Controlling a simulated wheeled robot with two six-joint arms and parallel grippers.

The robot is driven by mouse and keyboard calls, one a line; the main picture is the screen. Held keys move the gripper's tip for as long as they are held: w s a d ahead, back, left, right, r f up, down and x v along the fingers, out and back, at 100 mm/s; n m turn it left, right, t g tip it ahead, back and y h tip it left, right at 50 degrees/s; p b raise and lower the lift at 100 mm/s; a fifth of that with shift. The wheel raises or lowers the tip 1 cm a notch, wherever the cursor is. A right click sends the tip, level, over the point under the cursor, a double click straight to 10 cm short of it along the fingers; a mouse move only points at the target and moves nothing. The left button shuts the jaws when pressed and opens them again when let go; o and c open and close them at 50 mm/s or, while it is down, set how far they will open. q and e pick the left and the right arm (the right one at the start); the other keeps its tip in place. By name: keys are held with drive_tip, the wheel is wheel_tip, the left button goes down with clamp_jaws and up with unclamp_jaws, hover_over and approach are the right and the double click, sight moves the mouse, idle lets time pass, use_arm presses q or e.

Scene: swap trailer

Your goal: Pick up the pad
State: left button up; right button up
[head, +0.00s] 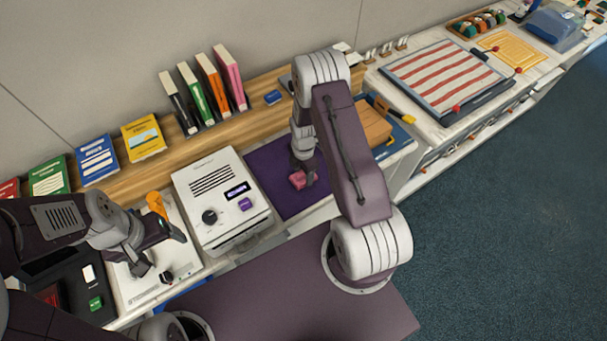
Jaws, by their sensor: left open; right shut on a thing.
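A small pink pad-like piece (297,180) is between the fingers of my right gripper (303,178), which is shut on it. The gripper points down over the dark purple mat (268,172). I cannot tell whether the piece touches the mat. The gripper and arm hide part of the piece and the mat's right side. My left gripper (160,256) is open, with nothing seen between its fingers, over the white board at the lower left.
A white device (222,198) with a knob and display stands between my grippers. An orange-handled item (155,203) is close behind my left gripper. Books (212,88) stand on the wooden shelf behind. A brown block (374,125) lies right of my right arm. Dark carpet (500,190) is clear.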

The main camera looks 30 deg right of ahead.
drive_tip(key=r, duration=0.1)
drive_tip(key=d+r+b, duration=0.1)
drive_tip(key=r, duration=0.2)
drive_tip(key=shift+s+d+r, duration=0.15)
drive_tip(key=shift+s+r, duration=0.1)
drive_tip(key=shift+r, duration=0.05)
drive_tip(key=s+d+r+b, duration=0.1)
drive_tip(key=s+d+r, duration=0.3)
drive_tip(key=d, duration=0.5)
wheel_tip(320, 180, up, 2)
drive_tip(key=shift+s+r+b, duration=0.2)
drive_tip(key=shift+s+b, duration=0.2)
drive_tip(key=shift+d, duration=0.1)
wheel_tip(320, 180, up, 3)
hover_over(297, 184)
drive_tip(key=s+a+m, duration=0.1)
drive_tip(key=m, duration=0.5)
drive_tip(key=a+m, duration=0.1)
drive_tip(key=m, duration=0.5)
drive_tip(key=s+a+m, duration=0.1)
drive_tip(key=m, duration=0.6)
drive_tip(key=shift+s+a+r, duration=0.2)
drive_tip(key=shift+s+r, duration=0.1)
drive_tip(key=shift+r, duration=0.05)
